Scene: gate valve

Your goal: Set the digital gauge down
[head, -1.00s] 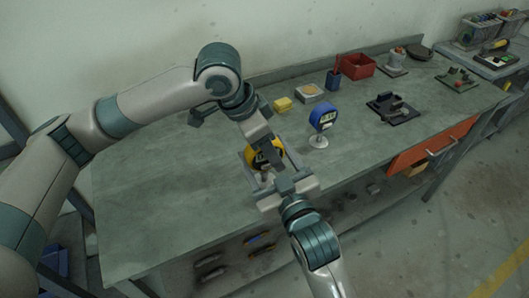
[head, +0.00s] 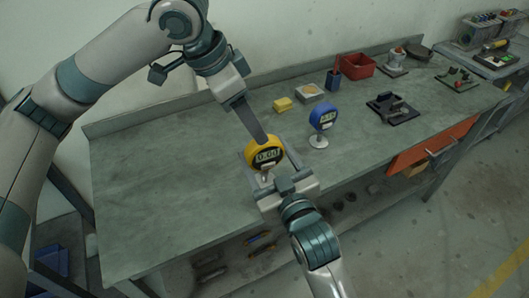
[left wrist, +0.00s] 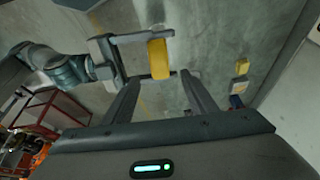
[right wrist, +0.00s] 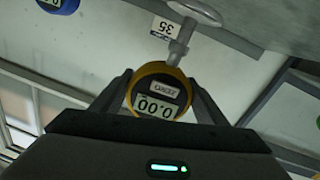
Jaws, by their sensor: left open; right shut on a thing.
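The yellow digital gauge (head: 265,153) shows a lit readout of zeros in the head view. My right gripper (head: 272,172) is shut on it, from the near side. In the right wrist view the gauge (right wrist: 158,95) sits between the fingers, and its metal stem runs up to a round grey foot (right wrist: 188,12). Whether the foot touches the bench is unclear. My left gripper (head: 262,138) is open, just above and behind the gauge. In the left wrist view the gauge (left wrist: 159,59) shows edge-on beyond the open fingertips.
A blue gauge (head: 322,118) stands on the bench (head: 165,185) to the right. Behind are a yellow block (head: 283,104), a small tray (head: 311,93), a blue cup (head: 333,80) and a red bin (head: 356,66). The bench's left part is clear.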

